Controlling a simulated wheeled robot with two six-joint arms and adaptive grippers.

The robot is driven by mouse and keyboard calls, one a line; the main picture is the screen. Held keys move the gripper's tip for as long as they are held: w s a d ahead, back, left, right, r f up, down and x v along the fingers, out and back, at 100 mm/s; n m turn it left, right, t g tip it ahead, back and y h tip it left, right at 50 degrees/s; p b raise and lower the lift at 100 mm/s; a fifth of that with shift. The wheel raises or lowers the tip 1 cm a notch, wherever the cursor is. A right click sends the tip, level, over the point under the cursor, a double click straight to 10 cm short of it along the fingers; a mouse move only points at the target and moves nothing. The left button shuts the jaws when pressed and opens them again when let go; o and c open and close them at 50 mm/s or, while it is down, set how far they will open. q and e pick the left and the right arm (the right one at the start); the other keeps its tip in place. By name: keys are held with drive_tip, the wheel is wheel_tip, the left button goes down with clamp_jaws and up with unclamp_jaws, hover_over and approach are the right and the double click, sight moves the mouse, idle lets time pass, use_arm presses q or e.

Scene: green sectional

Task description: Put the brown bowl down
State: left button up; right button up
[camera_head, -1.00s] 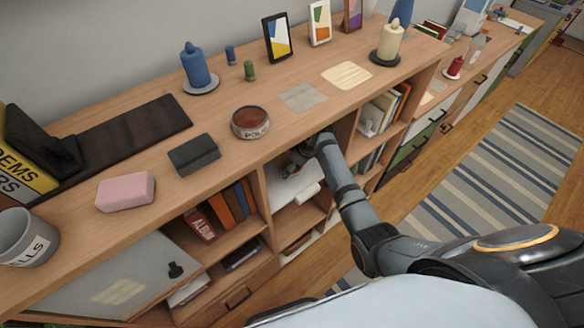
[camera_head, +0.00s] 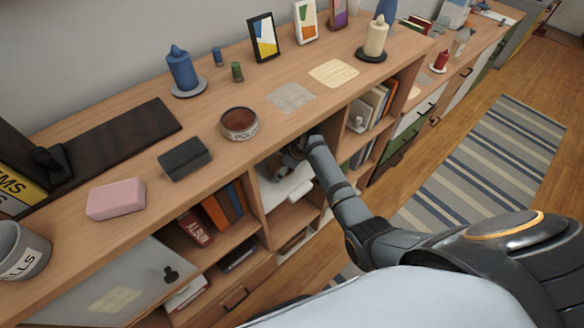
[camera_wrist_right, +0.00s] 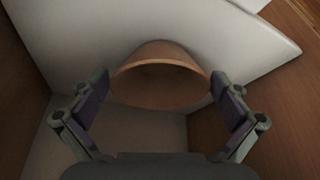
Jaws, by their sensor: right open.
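The brown bowl (camera_wrist_right: 160,82) is in the right wrist view, between the two fingers of my right gripper (camera_wrist_right: 165,108). The fingers are spread, one on each side of the bowl, close to its rim; I cannot tell whether they touch it. A white surface lies behind the bowl. In the head view my right arm reaches into an open compartment under the shelf top, and the right gripper (camera_head: 290,160) is mostly hidden there by the top's edge and my own wrist. The bowl is hard to make out in that view. My left gripper is not in view.
Wooden walls (camera_wrist_right: 270,130) stand close around the right gripper. The shelf top above carries a round tin (camera_head: 239,124), a dark block (camera_head: 185,158), a pink block (camera_head: 116,199) and a blue candle (camera_head: 181,70). Books (camera_head: 225,208) fill the compartment to the left.

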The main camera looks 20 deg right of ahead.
sight(288, 174)
drive_tip(key=v, duration=0.3)
drive_tip(key=shift+d, duration=0.15)
drive_tip(key=s+d+b, duration=0.2)
drive_tip(key=s+d, duration=0.5)
drive_tip(key=s, duration=0.1)
drive_tip(key=shift+s+d, duration=0.35)
drive_tip(key=s+d+f+m+h, duration=0.15)
drive_tip(key=s+f, duration=0.25)
drive_tip(key=f, duration=0.4)
drive_tip(key=s+d+f+m+g+h, duration=0.1)
drive_tip(key=s+d+f+m, duration=0.2)
drive_tip(key=f, duration=0.6)
drive_tip(key=s+d+f+m+h, duration=0.1)
drive_tip(key=s+f+m, duration=0.1)
drive_tip(key=s+f, duration=0.5)
drive_tip(key=s+a+f, duration=0.1)
drive_tip(key=s+f, duration=0.3)
drive_tip(key=s, duration=0.4)
drive_tip(key=s+a+f+m, duration=0.1)
drive_tip(key=s+f, duration=0.4)
drive_tip(key=s, duration=0.2)
drive_tip(key=s+a+f+g, duration=0.1)
drive_tip(key=s+f, duration=0.3)
drive_tip(key=s, duration=0.4)
drive_tip(key=shift+s+a+f+m, duration=0.35)
drive_tip(key=shift+a+f, duration=0.05)
